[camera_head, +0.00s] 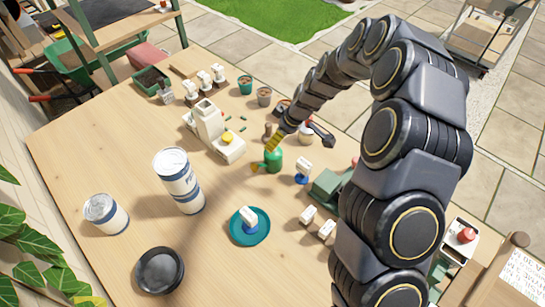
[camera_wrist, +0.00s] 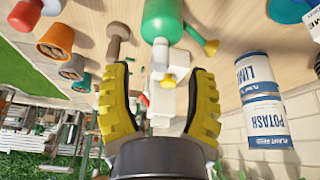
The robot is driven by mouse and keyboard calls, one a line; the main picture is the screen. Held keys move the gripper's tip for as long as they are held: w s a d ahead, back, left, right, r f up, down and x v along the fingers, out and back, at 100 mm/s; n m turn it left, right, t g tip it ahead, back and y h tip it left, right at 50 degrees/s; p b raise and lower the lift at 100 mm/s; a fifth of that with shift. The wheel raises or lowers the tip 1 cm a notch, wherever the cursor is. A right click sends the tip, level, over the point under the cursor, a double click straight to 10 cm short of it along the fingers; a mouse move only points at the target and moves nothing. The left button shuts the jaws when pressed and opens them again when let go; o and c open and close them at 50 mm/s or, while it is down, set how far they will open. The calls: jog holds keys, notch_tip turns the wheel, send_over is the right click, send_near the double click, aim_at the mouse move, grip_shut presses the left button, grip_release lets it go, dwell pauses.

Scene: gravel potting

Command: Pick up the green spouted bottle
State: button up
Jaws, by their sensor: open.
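The green bottle (camera_head: 273,160) stands on the wooden table near its middle, with a yellow spout (camera_head: 256,167) pointing left. In the wrist view the green bottle (camera_wrist: 163,20) shows at the top centre, with its yellow spout (camera_wrist: 210,46) to the right and a white part at its near end. My gripper (camera_head: 274,141) is just above and behind the bottle in the head view. In the wrist view my gripper (camera_wrist: 162,73) has its two yellow fingers spread apart. The bottle's green body lies beyond the fingertips, not between them.
A white block structure (camera_head: 210,122) stands left of the gripper. A tall white can (camera_head: 179,185) and a shorter can (camera_head: 105,215) stand further left. A teal plate (camera_head: 264,233) holds a blue and white item. A black bowl (camera_head: 146,281) sits at front. Small pots (camera_head: 264,97) stand behind.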

aim_at(267, 160)
jog(key=x, duration=0.3)
jog(key=shift+w+a+f, duration=0.15)
jog(key=shift+a+f, duration=0.05)
jog(key=shift+a, duration=0.05)
grip_shut()
jog(key=shift+r, duration=0.1)
